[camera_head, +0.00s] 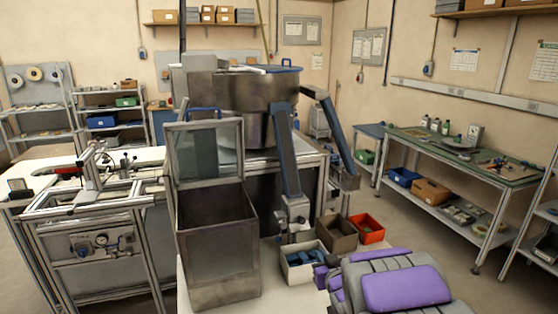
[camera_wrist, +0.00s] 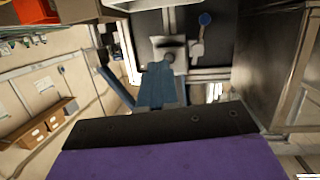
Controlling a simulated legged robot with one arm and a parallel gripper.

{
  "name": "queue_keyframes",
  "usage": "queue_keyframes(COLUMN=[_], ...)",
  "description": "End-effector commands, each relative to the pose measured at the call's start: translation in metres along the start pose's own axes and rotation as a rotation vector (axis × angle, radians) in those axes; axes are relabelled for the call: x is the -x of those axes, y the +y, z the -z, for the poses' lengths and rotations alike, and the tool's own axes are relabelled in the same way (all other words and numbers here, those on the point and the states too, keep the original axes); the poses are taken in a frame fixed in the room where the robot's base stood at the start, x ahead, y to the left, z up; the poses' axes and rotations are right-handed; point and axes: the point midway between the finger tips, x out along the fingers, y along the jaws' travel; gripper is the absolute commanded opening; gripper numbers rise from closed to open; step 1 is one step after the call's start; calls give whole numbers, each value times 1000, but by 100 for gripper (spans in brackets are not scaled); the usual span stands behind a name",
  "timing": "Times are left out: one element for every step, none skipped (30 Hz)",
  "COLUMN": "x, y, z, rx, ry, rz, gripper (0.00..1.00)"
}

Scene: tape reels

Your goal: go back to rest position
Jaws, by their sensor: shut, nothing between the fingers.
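My gripper (camera_wrist: 165,122) fills the bottom of the wrist view as a purple body with a dark front edge. It is shut, and nothing shows held at that edge. In the head view my purple and grey arm (camera_head: 405,287) lies low at the bottom right, in front of the small bins. Its fingertips cannot be made out there.
A steel hopper box (camera_head: 218,255) stands left of my arm, below a large metal bowl (camera_head: 257,92). An orange-red bin (camera_head: 367,229), a brown bin (camera_head: 337,234) and a white bin (camera_head: 291,268) sit close behind my arm. A workbench (camera_head: 462,154) stands at right, with open floor before it.

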Motion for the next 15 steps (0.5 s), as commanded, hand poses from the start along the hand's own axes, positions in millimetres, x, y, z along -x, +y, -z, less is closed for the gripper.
queue_keyframes(x=[10, 16, 25, 32, 40, 51, 59, 68, 81, 91, 101, 116, 127, 138, 154], y=[8, 13, 19, 23, 27, 30, 31, 32, 33, 32, 32, 32, 30, 28, 26], z=[1, 0, -3, -7, -9, -12, -15, -18, -21, -24, -27, -32, -34, -37, -42], rx=[5, 7, 8, 7, 5, 3, 1, -4, -9, -13, -19, -26, -32, -40, -50], ry=[-50, -84, -135, -176, -212, -261, -301, -342, -392, -428, -469, -522, -558, -597, -651], rz=[-33, -52, -78, -96, -114, -135, -150, -166, -184, -196, -206, -219, -228, -236, -244], gripper=[0, 0, 0, 0, 0, 0, 0, 0, 0, 0, 0, 0, 0, 0, 0])
